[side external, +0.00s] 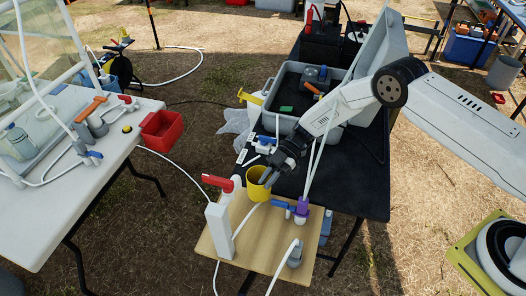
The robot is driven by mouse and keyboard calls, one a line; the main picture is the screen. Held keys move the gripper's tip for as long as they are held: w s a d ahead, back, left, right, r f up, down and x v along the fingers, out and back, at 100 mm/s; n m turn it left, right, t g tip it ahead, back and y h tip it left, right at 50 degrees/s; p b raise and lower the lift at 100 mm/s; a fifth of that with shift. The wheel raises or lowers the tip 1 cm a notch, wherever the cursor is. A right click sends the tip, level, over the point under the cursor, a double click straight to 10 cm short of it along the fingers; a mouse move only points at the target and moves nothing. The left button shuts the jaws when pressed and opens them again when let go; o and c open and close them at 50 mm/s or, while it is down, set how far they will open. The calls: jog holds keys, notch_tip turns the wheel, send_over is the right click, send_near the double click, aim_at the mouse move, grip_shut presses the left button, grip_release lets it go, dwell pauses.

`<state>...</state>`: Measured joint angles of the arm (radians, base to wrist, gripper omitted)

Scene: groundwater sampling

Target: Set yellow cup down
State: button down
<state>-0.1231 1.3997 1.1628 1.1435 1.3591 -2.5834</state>
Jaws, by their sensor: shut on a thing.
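The yellow cup (256,188) is above the back edge of the small wooden table, near where it meets the black table. My gripper (268,180) comes down from the upper right and is shut on the cup's right side. The cup looks roughly upright, with its opening facing up. I cannot tell whether its base touches the wooden top or hangs just above it. The gripper's fingertips are partly hidden at the cup.
The wooden table (262,245) holds a white post (219,232), a red-handled valve (217,184), a purple-and-blue valve (301,210) and a grey fitting (295,254) with hoses. A grey bin (284,121) stands behind on the black table (345,185). The wooden table's middle is mostly clear.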

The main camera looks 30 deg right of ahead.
jog(key=shift+x, duration=4.45)
jog(key=shift+f, duration=0.15)
jog(key=c, duration=0.7)
grip_release()
jog(key=shift+o, duration=0.2)
jog(key=shift+d, duration=0.1)
jog(key=v, duration=1.2)
jog(key=shift+r, duration=0.2)
